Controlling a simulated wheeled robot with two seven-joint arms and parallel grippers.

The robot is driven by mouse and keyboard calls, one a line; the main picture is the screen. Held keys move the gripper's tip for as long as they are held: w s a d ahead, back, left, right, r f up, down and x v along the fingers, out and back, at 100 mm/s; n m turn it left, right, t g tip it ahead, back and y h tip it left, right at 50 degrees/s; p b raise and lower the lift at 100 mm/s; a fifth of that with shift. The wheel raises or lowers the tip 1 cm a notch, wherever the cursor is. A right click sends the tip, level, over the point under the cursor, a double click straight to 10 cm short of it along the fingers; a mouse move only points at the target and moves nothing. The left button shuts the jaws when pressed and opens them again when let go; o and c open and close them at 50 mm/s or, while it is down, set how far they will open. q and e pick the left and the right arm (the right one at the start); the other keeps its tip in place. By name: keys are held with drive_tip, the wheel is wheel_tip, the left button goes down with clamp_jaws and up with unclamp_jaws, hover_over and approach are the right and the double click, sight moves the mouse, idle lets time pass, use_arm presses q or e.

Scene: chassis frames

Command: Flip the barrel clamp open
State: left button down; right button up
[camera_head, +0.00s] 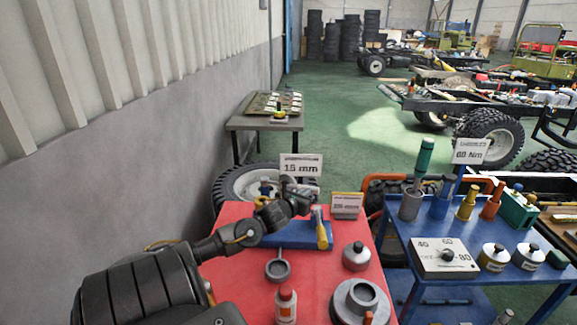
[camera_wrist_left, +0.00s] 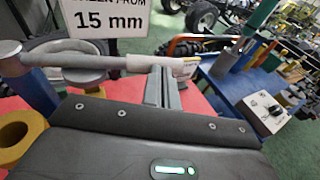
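The barrel clamp sits on a blue base (camera_head: 290,236) on the red table top. A yellow part (camera_head: 321,232) and a grey-blue post stand at its right side. My left gripper (camera_head: 303,196) is over the back of the base, close to the post. In the left wrist view its two fingers (camera_wrist_left: 163,88) are close together, with their tips at a long grey bar (camera_wrist_left: 110,58) that runs across the picture. I cannot tell whether they touch it. A yellow ring-shaped part (camera_wrist_left: 18,135) shows at the left there. My arm hides part of the clamp. My right gripper is not in view.
A "15 mm" sign (camera_head: 301,165) stands behind the clamp. A grey ring part (camera_head: 277,268), a red-capped bottle (camera_head: 286,304), a lidded grey pot (camera_head: 356,256) and a large round grey part (camera_head: 360,302) stand in front. A blue cart (camera_head: 430,283) with tools stands at the right.

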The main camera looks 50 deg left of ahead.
use_arm(q)
drive_tip(key=shift+w+r, duration=0.1)
drive_tip(key=shift+r, duration=0.2)
drive_tip(key=shift+d, duration=0.1)
drive_tip(key=w+d+b+v, duration=0.1)
drive_tip(key=d+b+v, duration=0.1)
drive_tip(key=v, duration=1.1)
drive_tip(key=shift+s+d+b, duration=0.25)
drive_tip(key=shift+d+b, duration=0.2)
drive_tip(key=shift+b, duration=0.2)
drive_tip(key=shift+f, duration=0.15)
